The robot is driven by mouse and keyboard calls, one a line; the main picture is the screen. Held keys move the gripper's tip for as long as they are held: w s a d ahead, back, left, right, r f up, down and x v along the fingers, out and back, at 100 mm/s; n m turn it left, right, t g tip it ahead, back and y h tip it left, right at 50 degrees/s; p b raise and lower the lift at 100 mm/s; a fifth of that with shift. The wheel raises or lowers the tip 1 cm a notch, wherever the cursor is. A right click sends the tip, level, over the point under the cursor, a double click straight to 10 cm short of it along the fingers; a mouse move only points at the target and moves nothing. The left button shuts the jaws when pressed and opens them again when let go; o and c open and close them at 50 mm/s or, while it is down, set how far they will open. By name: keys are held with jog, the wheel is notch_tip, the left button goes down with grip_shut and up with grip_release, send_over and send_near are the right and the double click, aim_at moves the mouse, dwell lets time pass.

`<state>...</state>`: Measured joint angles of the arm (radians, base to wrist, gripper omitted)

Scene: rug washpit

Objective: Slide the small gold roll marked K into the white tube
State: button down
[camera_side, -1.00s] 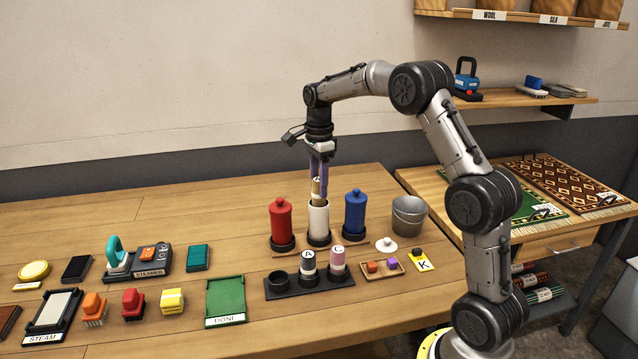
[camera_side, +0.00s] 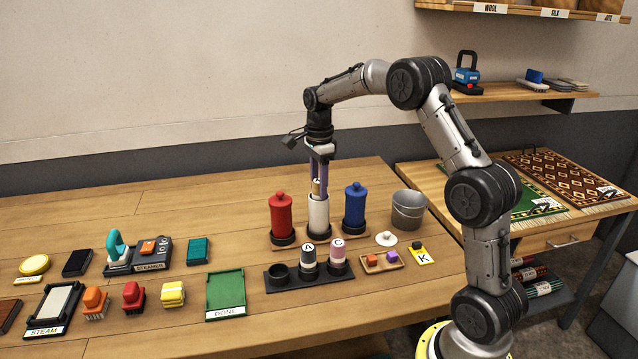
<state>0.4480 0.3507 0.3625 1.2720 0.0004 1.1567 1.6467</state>
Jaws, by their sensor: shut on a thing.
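The white tube (camera_side: 318,217) stands upright in a dark base between a red canister and a blue canister. The small gold roll (camera_side: 316,188) is upright at the tube's mouth, with its lower part hidden inside the tube. My gripper (camera_side: 318,182) points straight down above the tube, its purple fingers shut on the gold roll's upper part. The K mark on the roll is too small to read clearly.
The red canister (camera_side: 281,217) and blue canister (camera_side: 355,210) stand close on either side. In front is a dark rack (camera_side: 290,284) with rolls A and C and an empty left socket. A white lid (camera_side: 386,239) and metal bucket (camera_side: 408,212) are at right.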

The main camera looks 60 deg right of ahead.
jog(key=shift+c, duration=1.7)
grip_release()
jog(key=shift+r, duration=3)
